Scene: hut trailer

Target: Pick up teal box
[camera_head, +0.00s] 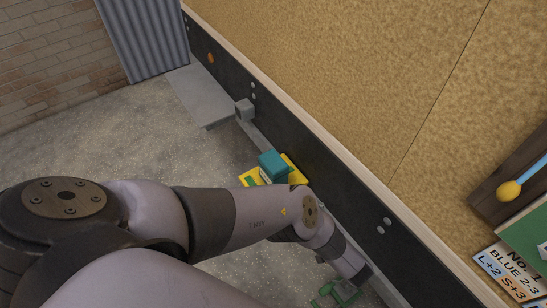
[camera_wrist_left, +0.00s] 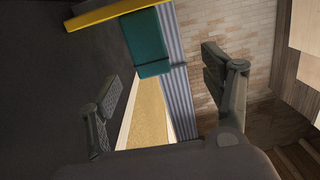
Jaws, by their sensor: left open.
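The teal box (camera_head: 272,165) sits on or against a yellow piece (camera_head: 251,177) beside the dark lower side of the trailer in the head view. My left arm passes in front, hiding part of the area below it. In the left wrist view the teal box (camera_wrist_left: 146,43) is at the top, beyond the fingers and between them in the picture. My left gripper (camera_wrist_left: 160,72) is open and empty, its two fingers wide apart. My right gripper is not in view.
The trailer's dark side panel (camera_head: 335,180) runs diagonally, with a tan wall (camera_head: 350,70) above. A grey step (camera_head: 203,97) juts out at upper left. A green piece (camera_head: 338,293) shows near my wrist. The concrete floor (camera_head: 110,130) is open at left, with a brick wall behind.

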